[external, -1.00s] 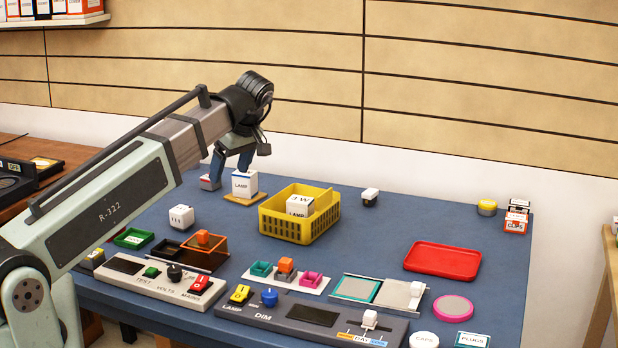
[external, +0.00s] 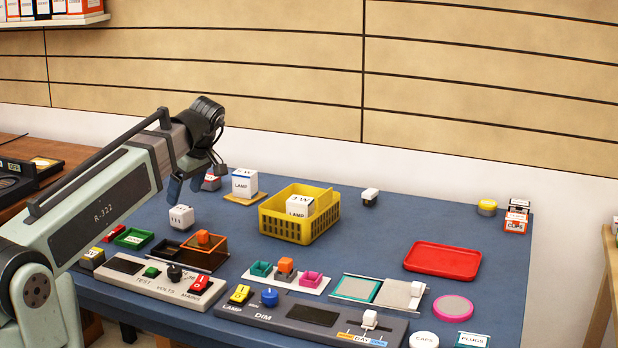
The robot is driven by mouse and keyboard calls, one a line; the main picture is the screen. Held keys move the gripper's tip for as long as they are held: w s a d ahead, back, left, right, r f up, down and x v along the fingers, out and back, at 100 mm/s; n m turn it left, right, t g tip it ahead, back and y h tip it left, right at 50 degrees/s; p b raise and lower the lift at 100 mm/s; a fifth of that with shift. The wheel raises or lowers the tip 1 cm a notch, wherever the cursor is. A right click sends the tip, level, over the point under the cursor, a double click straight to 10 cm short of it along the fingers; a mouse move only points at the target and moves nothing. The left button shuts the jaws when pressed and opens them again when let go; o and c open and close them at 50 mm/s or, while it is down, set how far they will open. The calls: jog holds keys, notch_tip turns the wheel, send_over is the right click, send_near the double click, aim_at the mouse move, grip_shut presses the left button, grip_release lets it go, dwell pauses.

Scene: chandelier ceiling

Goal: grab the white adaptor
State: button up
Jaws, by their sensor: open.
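The white adaptor (external: 181,218) is a small white cube with dark slots on its face. It sits on the blue table, left of the yellow basket. My gripper (external: 186,186) is open, with its blue-grey fingers pointing down. In the picture the fingertips are just above the adaptor. The gap between them and the adaptor is hard to judge from this one view. Nothing shows between the fingers.
A white lamp box (external: 245,183) and a red-and-grey block (external: 211,182) stand behind the gripper. The yellow basket (external: 290,226) holds another lamp box. An orange-and-brown tray (external: 205,251) and a control panel (external: 150,280) lie in front.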

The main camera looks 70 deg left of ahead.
aim_at(181, 208)
jog(key=shift+w+x, duration=0.15)
jog(key=shift+x, duration=1.65)
jog(key=shift+w+x, duration=0.15)
jog(key=shift+x, duration=1.65)
jog(key=shift+a, duration=0.2)
jog(key=shift+c, duration=0.4)
jog(key=c, duration=1)
